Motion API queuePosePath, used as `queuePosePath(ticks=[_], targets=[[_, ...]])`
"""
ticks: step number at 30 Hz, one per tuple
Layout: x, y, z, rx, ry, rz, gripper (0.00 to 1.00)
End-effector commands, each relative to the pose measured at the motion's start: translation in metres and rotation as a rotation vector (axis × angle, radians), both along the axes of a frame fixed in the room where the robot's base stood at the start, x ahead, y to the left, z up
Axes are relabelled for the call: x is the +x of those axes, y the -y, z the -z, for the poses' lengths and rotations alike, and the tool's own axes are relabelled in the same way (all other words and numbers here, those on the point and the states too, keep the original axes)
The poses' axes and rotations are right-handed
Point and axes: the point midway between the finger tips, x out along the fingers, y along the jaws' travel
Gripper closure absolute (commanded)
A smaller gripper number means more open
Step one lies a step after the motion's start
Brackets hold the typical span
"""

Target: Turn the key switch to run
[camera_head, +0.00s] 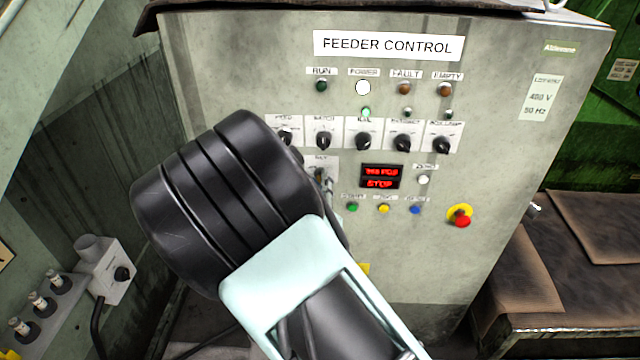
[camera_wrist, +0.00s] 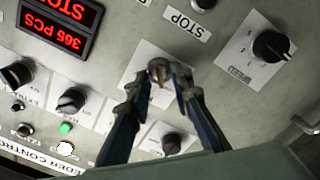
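The key switch (camera_head: 319,172) sits on a white plate on the feeder control panel, below the row of selector knobs. My gripper covers part of it in the head view. In the wrist view the panel is upside down, and the key (camera_wrist: 157,77) shows as a small brownish piece between my fingertips. My gripper (camera_wrist: 164,76) has its two fingers close together, one on each side of the key. I cannot tell whether the fingertips touch it or stand slightly apart. The red display (camera_head: 380,177) reads STOP on its lower line.
A row of black selector knobs (camera_head: 403,142) lies just above. Green, yellow and blue buttons (camera_head: 384,208) sit below the display, with a red emergency stop (camera_head: 460,215) to the right. A black knob (camera_wrist: 270,46) is near the fingers in the wrist view.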

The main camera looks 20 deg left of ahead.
Motion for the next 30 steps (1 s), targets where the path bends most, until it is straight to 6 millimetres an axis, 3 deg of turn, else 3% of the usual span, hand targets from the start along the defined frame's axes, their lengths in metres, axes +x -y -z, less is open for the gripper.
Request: queuePosePath(ticks=[4, 9, 22, 30], targets=[[-0.0002, 0.0002, 0.0000, 0.000, 0.000, 0.000, 0.81], [-0.0003, 0.0002, 0.0000, 0.000, 0.000, 0.000, 1.00], [-0.0003, 0.0004, 0.0008, 0.020, -0.004, 0.001, 1.00], [0.0001, 0.0013, 0.0034, 0.147, -0.033, 0.002, 1.00]])
